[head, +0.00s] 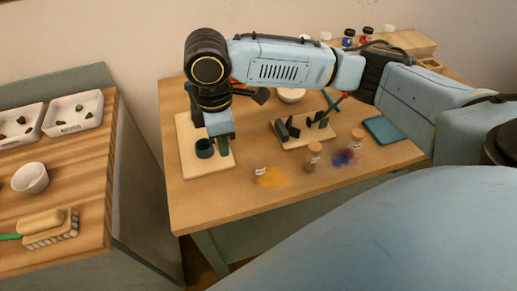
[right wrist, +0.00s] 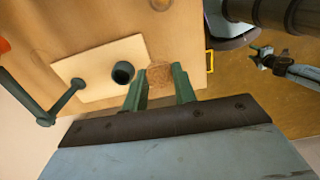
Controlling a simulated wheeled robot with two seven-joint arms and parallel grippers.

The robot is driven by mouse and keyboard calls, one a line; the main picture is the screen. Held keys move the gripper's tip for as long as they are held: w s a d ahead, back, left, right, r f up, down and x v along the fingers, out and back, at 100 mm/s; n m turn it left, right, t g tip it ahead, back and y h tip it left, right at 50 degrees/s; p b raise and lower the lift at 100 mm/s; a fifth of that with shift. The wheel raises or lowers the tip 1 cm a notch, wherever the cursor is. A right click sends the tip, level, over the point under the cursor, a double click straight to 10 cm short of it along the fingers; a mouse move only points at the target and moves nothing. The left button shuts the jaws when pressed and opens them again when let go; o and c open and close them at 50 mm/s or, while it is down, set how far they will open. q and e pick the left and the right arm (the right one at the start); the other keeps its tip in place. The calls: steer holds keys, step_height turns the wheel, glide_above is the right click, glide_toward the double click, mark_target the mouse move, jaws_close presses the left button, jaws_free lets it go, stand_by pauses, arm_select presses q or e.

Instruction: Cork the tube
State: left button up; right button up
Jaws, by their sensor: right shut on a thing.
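My right gripper (head: 222,145) is low over the pale board at the left of the table. In the right wrist view its green fingers (right wrist: 160,86) are shut on a round brown cork (right wrist: 159,75). A short dark green cylinder with an open top (head: 205,148) stands on the board just left of the fingers; it also shows in the right wrist view (right wrist: 122,72). I cannot tell whether it is the tube or a holder. No other tube is clear under the cork.
The pale board (head: 190,165) lies near the table's left edge. A small jar (head: 259,171) stands beside orange powder (head: 272,177). Corked jars (head: 313,156) (head: 355,146) stand right of it, near a dark rack (head: 303,132). A dark jointed bar (right wrist: 62,100) is near the board's edge.

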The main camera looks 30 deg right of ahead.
steer(key=d+m, duration=0.1)
steer(key=m, duration=0.3)
steer(key=w+d+r+m, duration=0.1)
steer(key=m, duration=0.4)
steer(key=w+d+r+m, duration=0.1)
steer(key=d+m, duration=0.1)
steer(key=m, duration=0.3)
steer(key=shift+w+r, duration=0.1)
steer(key=shift+a, duration=0.1)
